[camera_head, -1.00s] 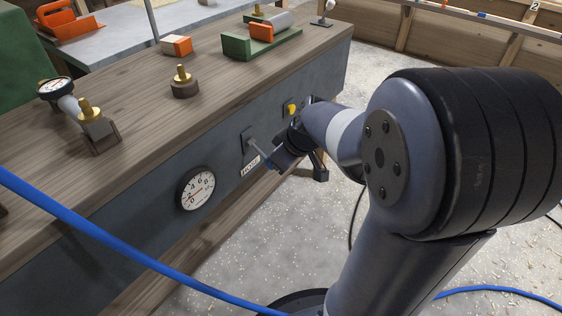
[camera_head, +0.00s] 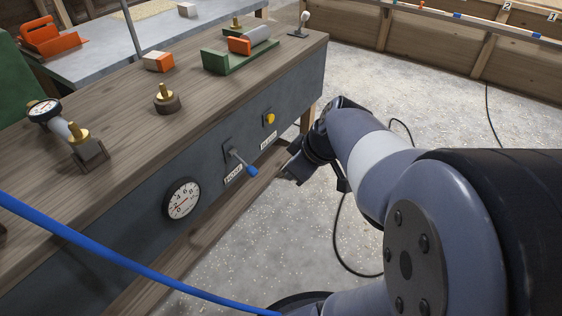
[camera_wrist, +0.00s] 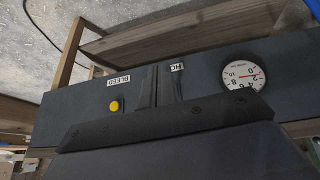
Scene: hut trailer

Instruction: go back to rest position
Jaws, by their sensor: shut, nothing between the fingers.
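My gripper (camera_head: 291,173) is shut and empty in the head view. It hangs in front of the bench's dark front panel (camera_head: 212,180), to the right of the blue-tipped lever (camera_head: 242,163) and apart from it. In the wrist view the two fingers of my gripper (camera_wrist: 160,84) stand side by side before the panel, between the yellow button (camera_wrist: 114,106) and the round gauge (camera_wrist: 242,73). The lever does not show clearly in the wrist view; the fingers may hide it.
The wooden bench top (camera_head: 120,140) holds brass fittings, a small block (camera_head: 158,62) and a green fixture (camera_head: 240,55). A blue hose (camera_head: 120,262) crosses the near left. Open floor (camera_head: 400,100) lies right of the bench, with a black cable (camera_head: 340,240) on it.

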